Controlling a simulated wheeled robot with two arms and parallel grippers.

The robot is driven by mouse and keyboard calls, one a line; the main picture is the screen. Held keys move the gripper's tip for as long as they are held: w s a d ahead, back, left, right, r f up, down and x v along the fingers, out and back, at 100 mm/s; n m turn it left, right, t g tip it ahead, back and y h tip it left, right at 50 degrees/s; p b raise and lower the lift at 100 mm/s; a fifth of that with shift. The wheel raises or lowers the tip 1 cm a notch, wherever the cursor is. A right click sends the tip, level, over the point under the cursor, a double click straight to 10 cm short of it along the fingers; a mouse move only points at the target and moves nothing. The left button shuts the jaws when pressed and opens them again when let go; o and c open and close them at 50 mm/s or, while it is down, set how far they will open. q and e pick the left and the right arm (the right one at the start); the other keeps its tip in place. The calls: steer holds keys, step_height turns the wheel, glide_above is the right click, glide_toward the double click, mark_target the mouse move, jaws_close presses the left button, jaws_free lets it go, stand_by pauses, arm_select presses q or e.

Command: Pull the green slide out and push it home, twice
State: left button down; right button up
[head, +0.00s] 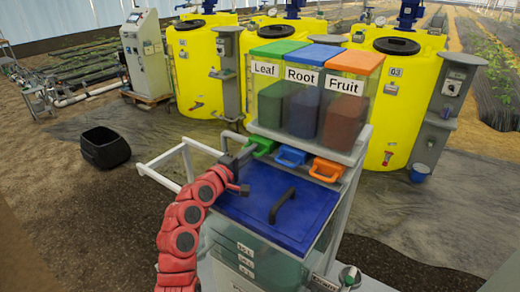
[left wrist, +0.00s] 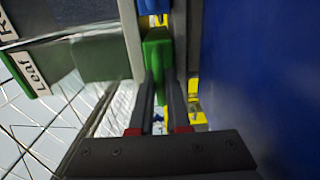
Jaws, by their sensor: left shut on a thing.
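The green slide (head: 264,145) sits under the hopper labelled Leaf (head: 264,104), which has a green lid. Its handle lies roughly in line with the blue slide (head: 291,157) and the orange slide (head: 326,169). My left gripper (head: 243,157) is at the green slide, its arm coming up from below. In the left wrist view its two fingers are shut on the green slide (left wrist: 157,50), one on each side. The fingertips partly hide the handle. My right gripper is not in view.
Hoppers labelled Root (head: 302,112) and Fruit (head: 344,124) stand to the right. Below the slides is a tank with a blue lid (head: 255,205) and a dark handle (head: 281,205). A white rail (head: 165,160) is at left. Yellow tanks (head: 195,70) stand behind.

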arm_select(q)
steer(key=shift+w+d, duration=0.2)
steer(key=shift+w, duration=0.2)
steer(key=shift+p+v, duration=0.3)
steer(key=shift+v, duration=3.1)
steer(key=shift+w+f, duration=0.1)
steer(key=shift+x, duration=2.55)
steer(key=shift+w+d+b, duration=0.3)
steer(key=shift+w+b, duration=0.05)
steer(key=shift+w, duration=0.15)
steer(key=c, duration=1.3)
jaws_free()
steer(key=shift+w, duration=0.15)
steer(key=o, duration=0.6)
